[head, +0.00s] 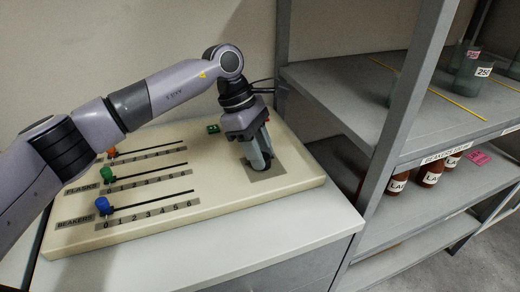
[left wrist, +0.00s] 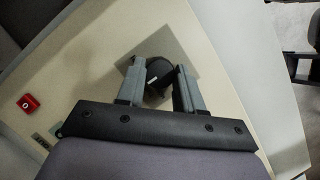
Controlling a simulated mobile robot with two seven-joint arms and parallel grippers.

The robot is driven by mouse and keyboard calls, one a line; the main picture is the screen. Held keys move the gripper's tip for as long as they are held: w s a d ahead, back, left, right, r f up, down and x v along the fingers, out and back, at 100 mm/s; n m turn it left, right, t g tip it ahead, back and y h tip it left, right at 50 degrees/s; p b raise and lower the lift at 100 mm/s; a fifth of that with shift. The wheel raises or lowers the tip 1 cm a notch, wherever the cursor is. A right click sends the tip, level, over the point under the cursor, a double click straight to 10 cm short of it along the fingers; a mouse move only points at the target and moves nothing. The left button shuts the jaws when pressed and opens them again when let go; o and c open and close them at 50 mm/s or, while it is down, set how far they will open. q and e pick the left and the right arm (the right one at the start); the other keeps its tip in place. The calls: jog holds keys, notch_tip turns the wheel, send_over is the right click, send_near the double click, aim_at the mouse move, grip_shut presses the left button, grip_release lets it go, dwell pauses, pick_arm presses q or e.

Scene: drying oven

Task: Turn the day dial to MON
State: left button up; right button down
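The day dial is a dark round knob on a grey square plate (head: 268,174) at the right end of the cream panel (head: 235,196). My left gripper (head: 260,164) points down over it and hides most of the dial in the head view. In the left wrist view the dial (left wrist: 158,70) lies between the two grey fingers of the left gripper (left wrist: 159,84), one on each side. The fingers stand apart, close to the dial's sides; I cannot tell whether they press on it. A small light mark shows on the dial. The day lettering is not readable. My right gripper is not in view.
Blue (head: 102,205), green (head: 107,174) and orange (head: 112,152) slider knobs sit at the left ends of their scales. A small green part (head: 213,129) is at the panel's back. A metal shelf rack (head: 405,100) with bottles and beakers stands close on the right.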

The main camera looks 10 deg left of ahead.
pick_arm(q)
jog(key=shift+n, duration=0.3)
jog(key=n+t+b, duration=0.1)
jog(key=n, duration=0.1)
jog(key=shift+s+n, duration=0.1)
jog(key=shift+n, duration=0.2)
jog(key=n+t+b, duration=0.1)
jog(key=n, duration=0.2)
jog(key=shift+s+f+n+t+b, duration=0.1)
jog(key=shift+n+t+b, duration=0.2)
jog(key=shift+b, duration=0.05)
jog(key=n+t+b, duration=0.1)
jog(key=n, duration=0.2)
jog(key=shift+d+y+b, duration=0.1)
jog(key=shift+y+b, duration=0.2)
jog(key=shift+y, duration=0.1)
jog(key=shift+s+n+t+y+b, duration=0.1)
jog(key=shift+n+t+y+b, duration=0.3)
jog(key=shift+n, duration=0.6)
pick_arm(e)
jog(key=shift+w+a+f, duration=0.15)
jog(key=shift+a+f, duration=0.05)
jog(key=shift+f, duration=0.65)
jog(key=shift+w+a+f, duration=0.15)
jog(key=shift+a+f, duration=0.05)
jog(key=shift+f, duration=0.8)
pick_arm(q)
jog(key=o, duration=1)
